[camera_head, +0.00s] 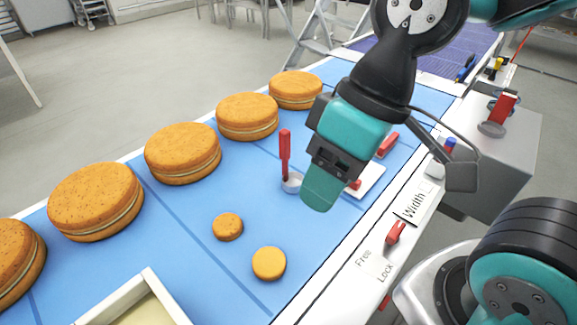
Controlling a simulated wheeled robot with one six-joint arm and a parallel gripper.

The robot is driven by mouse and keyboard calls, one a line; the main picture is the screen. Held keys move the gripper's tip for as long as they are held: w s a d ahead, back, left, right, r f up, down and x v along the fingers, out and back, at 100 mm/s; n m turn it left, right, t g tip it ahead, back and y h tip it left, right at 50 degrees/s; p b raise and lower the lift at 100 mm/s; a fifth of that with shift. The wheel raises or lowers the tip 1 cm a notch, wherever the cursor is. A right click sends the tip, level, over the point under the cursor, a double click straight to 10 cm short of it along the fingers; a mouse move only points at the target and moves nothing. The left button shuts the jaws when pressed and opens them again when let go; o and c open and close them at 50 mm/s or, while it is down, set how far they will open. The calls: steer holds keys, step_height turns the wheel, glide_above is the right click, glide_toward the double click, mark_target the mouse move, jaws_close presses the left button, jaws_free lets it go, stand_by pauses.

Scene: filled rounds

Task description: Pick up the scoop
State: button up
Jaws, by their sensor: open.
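The scoop (285,152) has a red upright handle and a small grey metal bowl (292,183) at its foot on the blue belt. My gripper (322,190) hangs just to the right of the scoop, pointing down, with its teal finger side towards the camera. It is open and does not hold the scoop. The finger slightly overlaps the area beside the bowl in this view. The far finger is hidden, so the exact gap to the scoop cannot be told.
Several large filled rounds (182,153) line the belt's left side. Two small rounds, a brown one (228,227) and a yellower one (269,263), lie in front. A cream-coloured tray (150,278) is at the bottom. A white plate (371,181) with red parts lies behind my gripper. A rail (345,262) edges the belt.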

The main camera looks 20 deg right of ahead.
steer(key=w+d+r+m+h+p, duration=0.2)
steer(key=w+r+m+p, duration=0.1)
steer(key=w+m, duration=0.9)
steer(key=m+h+p, duration=0.1)
steer(key=m+h, duration=0.1)
steer(key=m, duration=0.6)
glide_above(285, 145)
steer(key=w, duration=0.1)
step_height(285, 145, down, 12)
steer(key=p, duration=0.2)
steer(key=shift+p, duration=0.35)
steer(key=shift+w+d+f+p, duration=0.1)
steer(key=shift+f+p, duration=0.5)
steer(key=shift+f, duration=0.8)
steer(key=shift+w+d+f+p, duration=0.1)
steer(key=shift+f+p, duration=0.45)
steer(key=shift+f, duration=0.8)
jaws_close()
